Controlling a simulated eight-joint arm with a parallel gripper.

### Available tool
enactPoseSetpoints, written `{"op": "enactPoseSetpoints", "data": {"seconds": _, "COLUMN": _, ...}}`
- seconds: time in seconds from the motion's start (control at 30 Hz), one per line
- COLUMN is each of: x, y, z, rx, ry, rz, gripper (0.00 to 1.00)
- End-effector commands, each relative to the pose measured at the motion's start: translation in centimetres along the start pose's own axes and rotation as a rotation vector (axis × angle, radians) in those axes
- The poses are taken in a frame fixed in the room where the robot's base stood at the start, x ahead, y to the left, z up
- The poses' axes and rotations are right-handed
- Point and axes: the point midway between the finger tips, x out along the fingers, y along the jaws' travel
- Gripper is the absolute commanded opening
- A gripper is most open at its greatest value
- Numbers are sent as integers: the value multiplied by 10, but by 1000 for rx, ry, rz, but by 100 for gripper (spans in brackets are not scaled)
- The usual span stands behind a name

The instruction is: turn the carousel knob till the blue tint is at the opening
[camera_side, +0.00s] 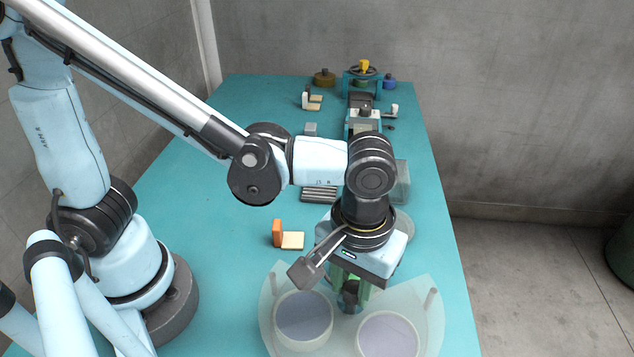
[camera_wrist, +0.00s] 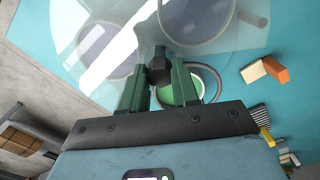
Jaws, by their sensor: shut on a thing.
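The carousel is a clear, pale disc (camera_side: 275,340) at the front of the table, also in the wrist view (camera_wrist: 75,60). Its dark, faceted knob (camera_wrist: 160,72) stands between the green fingers of my gripper (camera_wrist: 157,80), which is shut on it. In the side view my gripper (camera_side: 350,285) points down at the disc's centre and mostly hides the knob. Two round cups show through the disc, one grey-blue (camera_side: 303,315) and one pale purple (camera_side: 388,335). A green round (camera_wrist: 180,92) shows behind the fingers, beside a dark ring (camera_wrist: 214,78). I cannot tell for sure which part is the opening.
Behind my arm stand a ribbed grey block (camera_side: 319,195) and a vise-like fixture (camera_side: 362,118). Small pots (camera_side: 324,78) are at the far end.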

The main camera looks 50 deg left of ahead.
Motion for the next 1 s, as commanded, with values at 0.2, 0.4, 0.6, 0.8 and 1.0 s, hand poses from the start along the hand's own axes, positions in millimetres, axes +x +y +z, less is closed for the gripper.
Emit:
{"op": "enactPoseSetpoints", "data": {"seconds": 0.2, "x": 0, "y": 0, "z": 0, "rx": 200, "ry": 0, "rz": -1, "gripper": 0}}
{"op": "enactPoseSetpoints", "data": {"seconds": 0.4, "x": 0, "y": 0, "z": 0, "rx": 390, "ry": 0, "rz": 0, "gripper": 0}}
{"op": "enactPoseSetpoints", "data": {"seconds": 0.6, "x": 0, "y": 0, "z": 0, "rx": 579, "ry": 0, "rz": 0, "gripper": 0}}
{"op": "enactPoseSetpoints", "data": {"seconds": 0.8, "x": 0, "y": 0, "z": 0, "rx": 769, "ry": 0, "rz": 0, "gripper": 0}}
{"op": "enactPoseSetpoints", "data": {"seconds": 1.0, "x": 0, "y": 0, "z": 0, "rx": 959, "ry": 1, "rz": 0, "gripper": 0}}
